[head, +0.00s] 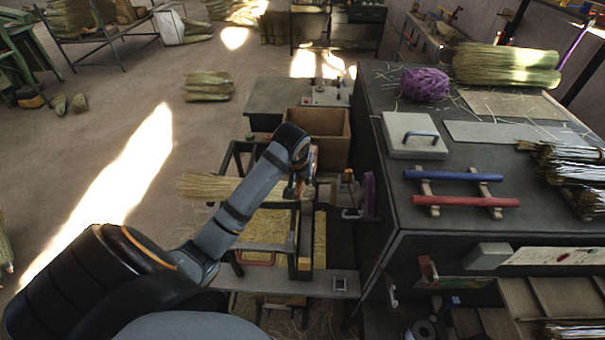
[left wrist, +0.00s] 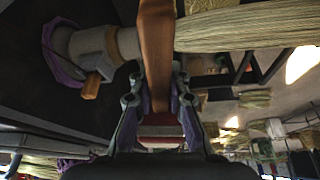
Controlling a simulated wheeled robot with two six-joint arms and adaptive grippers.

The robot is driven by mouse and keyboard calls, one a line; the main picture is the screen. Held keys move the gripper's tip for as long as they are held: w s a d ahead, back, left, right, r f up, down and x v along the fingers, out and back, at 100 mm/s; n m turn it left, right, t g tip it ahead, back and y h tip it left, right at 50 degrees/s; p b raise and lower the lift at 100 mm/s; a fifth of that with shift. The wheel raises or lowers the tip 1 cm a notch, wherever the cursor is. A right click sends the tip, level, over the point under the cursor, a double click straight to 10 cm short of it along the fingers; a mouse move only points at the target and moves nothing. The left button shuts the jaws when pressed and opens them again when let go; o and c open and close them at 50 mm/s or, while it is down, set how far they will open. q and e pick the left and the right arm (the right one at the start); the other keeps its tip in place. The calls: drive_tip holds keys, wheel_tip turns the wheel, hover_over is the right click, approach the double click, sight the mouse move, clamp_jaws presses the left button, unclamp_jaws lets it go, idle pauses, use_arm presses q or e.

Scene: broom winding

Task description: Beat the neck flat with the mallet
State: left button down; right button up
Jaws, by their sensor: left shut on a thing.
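My left gripper (head: 298,188) is at the right end of the broom's straw bundle (head: 215,187), beside the winding frame. In the left wrist view the fingers (left wrist: 160,108) are shut on a brown wooden bar, which appears to be the mallet (left wrist: 157,50). The bar runs up across the broom's neck, just where the straw (left wrist: 250,28) begins. I cannot tell whether it touches the neck, which is mostly hidden behind it. A grey clamp (left wrist: 95,45) on a pale shaft lies left of the bar. My right gripper is in neither view.
A dark workbench (head: 385,95) stands to the right, bearing a purple twine ball (head: 425,84), a lidded pale block (head: 410,135) and blue (head: 440,176) and red (head: 465,201) rods on a rack. An open box (head: 320,128) stands behind the frame. Floor to the left is mostly open.

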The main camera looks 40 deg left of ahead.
use_arm(q)
wheel_tip(320, 180, down, 5)
drive_tip(key=shift+f, duration=0.2)
idle(0.6)
drive_tip(key=r+b, duration=0.1)
drive_tip(key=r+m+b, duration=0.1)
drive_tip(key=r, duration=0.1)
drive_tip(key=a+r+m+h, duration=0.1)
drive_tip(key=r, duration=0.1)
drive_tip(key=shift+s+a+b, duration=0.1)
drive_tip(key=shift+s+b, duration=0.05)
drive_tip(key=shift+b, duration=0.25)
drive_tip(key=shift+r, duration=0.15)
